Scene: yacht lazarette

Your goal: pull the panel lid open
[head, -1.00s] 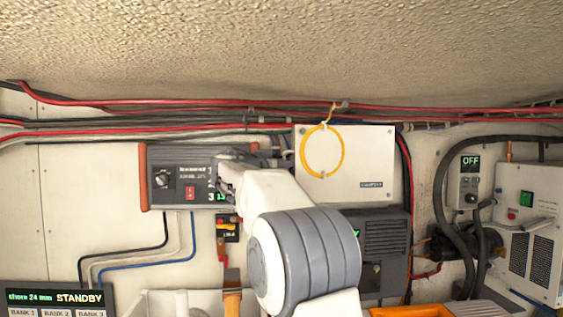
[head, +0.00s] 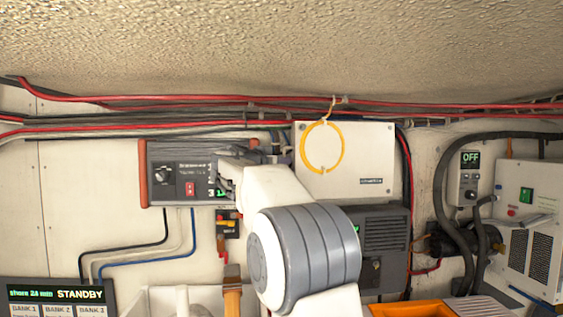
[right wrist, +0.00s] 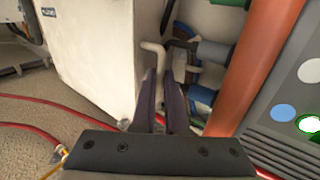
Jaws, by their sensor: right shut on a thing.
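The panel lid (head: 372,150) is a white square front on a box mounted on the wall, with a small dark label at its lower right. It looks closed or nearly so in the head view. In the right wrist view the white box (right wrist: 90,50) fills the upper left. My right gripper (right wrist: 160,95) is shut on a thin white bent handle (right wrist: 154,50) beside the box. In the head view my right arm hides much of the gripper and the handle. My left gripper is not in view.
A grey charger (head: 178,175) with orange-red end bars is just left of the lid. A yellow ring (head: 321,165) hangs in front of the lid. Red and black cables (head: 200,100) run above. A dark vented unit (head: 385,250) is below, and hoses (head: 442,200) are right.

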